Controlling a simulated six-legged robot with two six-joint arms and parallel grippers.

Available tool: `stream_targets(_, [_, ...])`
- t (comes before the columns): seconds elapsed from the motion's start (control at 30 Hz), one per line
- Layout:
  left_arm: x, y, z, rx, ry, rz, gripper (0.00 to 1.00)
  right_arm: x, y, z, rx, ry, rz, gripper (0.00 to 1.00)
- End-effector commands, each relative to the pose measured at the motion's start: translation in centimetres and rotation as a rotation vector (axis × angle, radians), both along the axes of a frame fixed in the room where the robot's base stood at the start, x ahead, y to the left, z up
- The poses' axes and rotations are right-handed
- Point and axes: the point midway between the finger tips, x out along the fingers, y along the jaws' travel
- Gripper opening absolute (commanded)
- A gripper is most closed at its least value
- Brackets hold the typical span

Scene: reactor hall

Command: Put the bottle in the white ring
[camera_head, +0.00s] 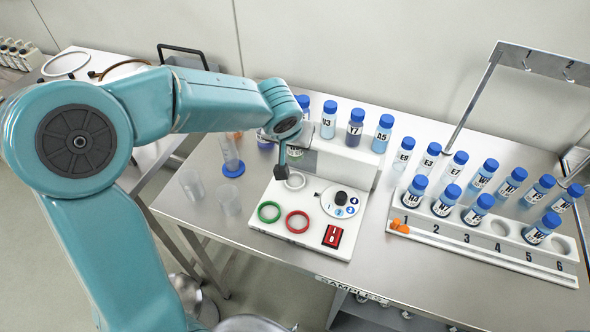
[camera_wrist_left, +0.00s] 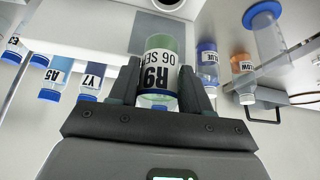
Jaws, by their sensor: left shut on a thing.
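My left gripper (camera_head: 281,168) is shut on a bottle with a white label reading R9 (camera_wrist_left: 158,72), which shows between its two fingers in the left wrist view. In the head view the arm and gripper hide most of this bottle. The white ring (camera_head: 295,181) lies on the white panel, beside a green ring (camera_head: 269,212) and a red ring (camera_head: 298,222). The gripper is over the back left of the panel, close to the white ring, and partly covers it. I cannot tell the gap between bottle and ring. My right gripper is not in view.
Several blue-capped bottles, one labelled A5 (camera_head: 382,134), stand behind the panel. A numbered rack (camera_head: 480,247) with more bottles is at right. Clear cups (camera_head: 191,185) stand left of the panel. A dial (camera_head: 341,199) and red switch (camera_head: 333,236) are on the panel.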

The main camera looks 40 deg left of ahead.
Motion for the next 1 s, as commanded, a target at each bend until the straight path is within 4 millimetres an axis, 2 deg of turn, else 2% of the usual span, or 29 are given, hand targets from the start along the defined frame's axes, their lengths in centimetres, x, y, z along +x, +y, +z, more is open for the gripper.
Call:
stream_targets(0.03, [-0.1, 0.0, -1.7, -0.001, 0.006, -0.002, 0.16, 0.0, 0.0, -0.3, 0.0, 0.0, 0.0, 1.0])
stream_targets(0.1, [-0.1, 0.0, -3.5, 0.0, 0.005, -0.001, 0.16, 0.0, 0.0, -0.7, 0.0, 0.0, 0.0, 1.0])
stream_targets(0.2, [0.0, 0.0, -5.1, -0.001, 0.003, -0.002, 0.16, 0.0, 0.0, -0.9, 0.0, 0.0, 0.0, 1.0])
stream_targets(0.37, [0.1, 0.1, -6.5, 0.001, 0.001, 0.0, 0.16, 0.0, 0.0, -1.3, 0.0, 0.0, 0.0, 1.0])
stream_targets(0.53, [0.3, 0.1, -9.5, 0.0, 0.002, 0.001, 0.16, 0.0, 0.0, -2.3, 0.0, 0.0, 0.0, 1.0])
stream_targets(0.63, [0.4, 0.2, -10.3, 0.0, 0.0, -0.001, 0.16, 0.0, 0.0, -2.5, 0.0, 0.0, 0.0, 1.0])
stream_targets(1.0, [0.4, 0.2, -10.5, 0.001, -0.002, 0.0, 0.16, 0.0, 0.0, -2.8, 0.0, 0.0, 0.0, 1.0])
